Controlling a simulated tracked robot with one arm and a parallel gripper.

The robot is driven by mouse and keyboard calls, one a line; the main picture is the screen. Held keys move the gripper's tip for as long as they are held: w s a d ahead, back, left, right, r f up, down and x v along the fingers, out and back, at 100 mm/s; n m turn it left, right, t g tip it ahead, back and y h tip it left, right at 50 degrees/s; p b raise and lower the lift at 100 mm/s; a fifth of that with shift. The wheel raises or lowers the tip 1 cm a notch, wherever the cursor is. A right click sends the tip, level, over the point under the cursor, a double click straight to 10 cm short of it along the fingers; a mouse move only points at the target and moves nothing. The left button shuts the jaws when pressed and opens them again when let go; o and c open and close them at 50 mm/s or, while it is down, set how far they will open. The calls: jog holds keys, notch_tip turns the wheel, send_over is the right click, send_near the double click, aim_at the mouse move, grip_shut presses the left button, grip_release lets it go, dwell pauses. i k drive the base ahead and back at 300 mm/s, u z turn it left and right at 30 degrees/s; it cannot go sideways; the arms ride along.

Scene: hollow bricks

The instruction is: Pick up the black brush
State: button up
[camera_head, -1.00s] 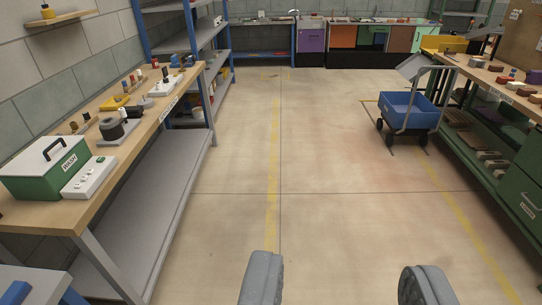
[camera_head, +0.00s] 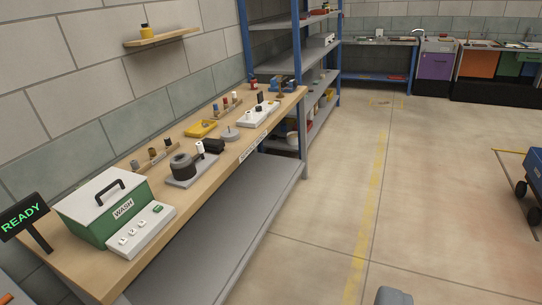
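I cannot make out a black brush for certain. A small dark block (camera_head: 214,146) lies on the left workbench (camera_head: 247,122) beside a round dark grey device (camera_head: 183,167), and a small black upright piece (camera_head: 260,98) stands farther back on the same bench. Both are too small to identify. The bench is to the left of the view, a short way off across the floor.
A green WASH box (camera_head: 105,208) with a white button panel and a READY sign (camera_head: 22,218) stand at the bench's near end. A yellow tray (camera_head: 201,128) lies mid-bench. Blue-posted shelving (camera_head: 297,50) is behind. The floor (camera_head: 330,215) is clear; a blue cart (camera_head: 534,180) is far right.

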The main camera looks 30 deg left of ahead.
aim_at(211, 145)
jog(key=u, duration=0.2)
jog(key=i, duration=1.25)
jog(key=u, duration=0.5)
jog(key=i, duration=1.35)
jog(key=u, duration=0.35)
jog(key=i, duration=0.7)
jog(key=u, duration=0.2)
